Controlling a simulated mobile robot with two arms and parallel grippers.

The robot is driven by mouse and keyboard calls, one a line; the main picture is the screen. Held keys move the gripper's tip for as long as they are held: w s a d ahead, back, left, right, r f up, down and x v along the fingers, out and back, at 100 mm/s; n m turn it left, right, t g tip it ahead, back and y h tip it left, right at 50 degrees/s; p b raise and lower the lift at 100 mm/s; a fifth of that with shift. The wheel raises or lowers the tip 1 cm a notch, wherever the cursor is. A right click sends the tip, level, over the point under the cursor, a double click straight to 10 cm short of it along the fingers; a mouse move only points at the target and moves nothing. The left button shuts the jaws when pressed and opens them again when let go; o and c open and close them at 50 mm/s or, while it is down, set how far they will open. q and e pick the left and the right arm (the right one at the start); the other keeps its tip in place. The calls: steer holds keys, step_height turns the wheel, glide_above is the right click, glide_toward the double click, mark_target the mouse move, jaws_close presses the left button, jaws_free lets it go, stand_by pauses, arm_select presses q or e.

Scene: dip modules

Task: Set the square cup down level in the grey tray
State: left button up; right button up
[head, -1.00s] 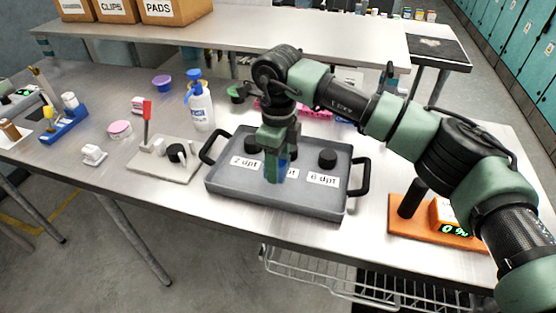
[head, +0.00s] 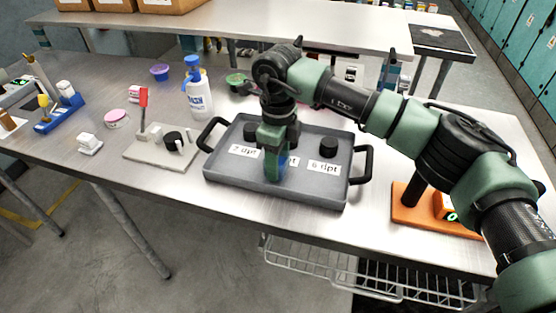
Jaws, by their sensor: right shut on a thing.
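The grey tray (head: 310,187) lies flat on the metal table, with a black handle at each end. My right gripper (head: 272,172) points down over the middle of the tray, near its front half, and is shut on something. A little blue shows beside its fingers. I take this to be the square cup, but the fingers hide most of it. I cannot tell whether it is level or touches the tray floor. My left gripper is not in view.
Black round pieces (head: 328,147) and white labels (head: 323,167) are in the tray. Left of it are a grey plate (head: 143,152) with a red-handled tool and a white-and-blue bottle (head: 199,98). An orange stand (head: 422,212) is on the right.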

steer(key=shift+f+b, duration=0.3)
steer(key=shift+f, duration=0.15)
steer(key=o, duration=1.4)
step_height(320, 180, up, 8)
steer(key=b, duration=0.1)
